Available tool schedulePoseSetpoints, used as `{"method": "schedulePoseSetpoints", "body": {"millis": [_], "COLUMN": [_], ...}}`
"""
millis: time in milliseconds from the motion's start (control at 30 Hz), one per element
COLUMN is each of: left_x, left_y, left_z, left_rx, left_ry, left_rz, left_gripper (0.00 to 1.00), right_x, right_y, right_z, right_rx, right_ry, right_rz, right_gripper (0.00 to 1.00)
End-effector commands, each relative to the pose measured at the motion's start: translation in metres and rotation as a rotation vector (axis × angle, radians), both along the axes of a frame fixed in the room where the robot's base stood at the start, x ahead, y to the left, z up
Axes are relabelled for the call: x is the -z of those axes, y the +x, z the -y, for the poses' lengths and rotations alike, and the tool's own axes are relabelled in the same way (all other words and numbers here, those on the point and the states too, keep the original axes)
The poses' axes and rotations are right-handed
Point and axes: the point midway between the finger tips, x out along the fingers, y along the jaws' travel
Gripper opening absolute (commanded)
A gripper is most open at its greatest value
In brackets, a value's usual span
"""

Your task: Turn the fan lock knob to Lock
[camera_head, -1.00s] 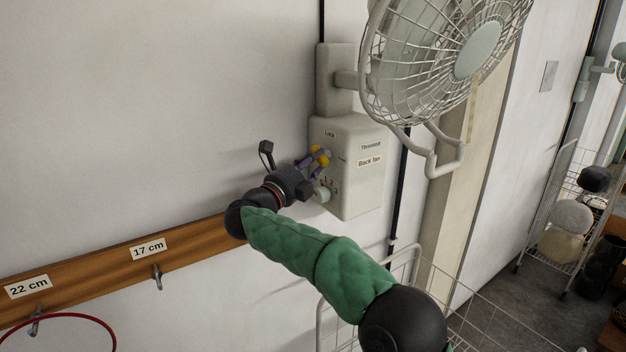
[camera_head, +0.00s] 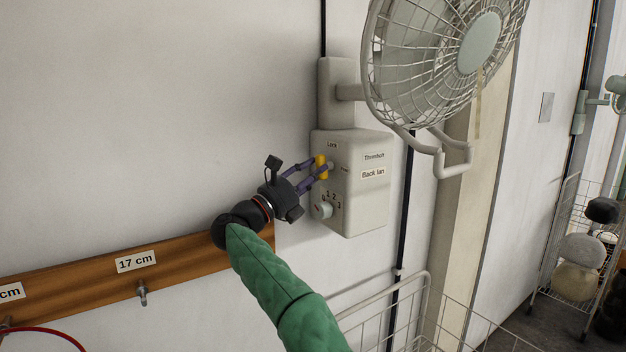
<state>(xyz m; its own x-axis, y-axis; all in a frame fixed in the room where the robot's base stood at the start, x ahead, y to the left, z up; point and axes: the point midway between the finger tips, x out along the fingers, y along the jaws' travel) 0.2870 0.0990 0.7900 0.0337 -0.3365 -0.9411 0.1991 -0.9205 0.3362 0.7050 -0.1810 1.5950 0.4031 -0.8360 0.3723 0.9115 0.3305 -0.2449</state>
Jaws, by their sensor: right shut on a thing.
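The white fan control box (camera_head: 362,205) hangs on the wall below the fan, labelled "Thrumholt" and "Back fan". The yellow fan lock knob (camera_head: 321,165) sits on its front left, below the "Lock" label; its bar looks close to upright. My right gripper (camera_head: 314,174) reaches it from the left, with its purple fingers shut on the knob and partly hiding it. A white speed dial (camera_head: 322,210) marked with numbers is just below the gripper. My left gripper is out of view.
The caged fan (camera_head: 440,65) and its bent tube (camera_head: 452,168) stick out above and right of the box. A wooden hook rail (camera_head: 190,266) runs along the wall at lower left. Wire baskets (camera_head: 410,310) stand below. The wall left of the box is bare.

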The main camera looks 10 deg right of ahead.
Motion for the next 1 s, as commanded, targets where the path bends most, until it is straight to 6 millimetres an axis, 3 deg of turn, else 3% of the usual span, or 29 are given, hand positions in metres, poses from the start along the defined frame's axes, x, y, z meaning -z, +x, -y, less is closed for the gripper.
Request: {"method": "schedulePoseSetpoints", "body": {"millis": [400, 1000], "left_x": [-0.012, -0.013], "left_y": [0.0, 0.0], "left_z": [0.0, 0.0], "left_rx": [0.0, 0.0], "left_ry": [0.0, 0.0], "left_rz": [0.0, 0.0], "left_gripper": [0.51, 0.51], "right_x": [-0.001, -0.002], "right_y": [0.003, 0.003], "right_z": [-0.001, 0.0], "right_rx": [0.0, -0.001], "right_ry": [0.077, 0.091], "right_rz": [0.207, 0.249], "right_gripper": [0.0, 0.0]}}
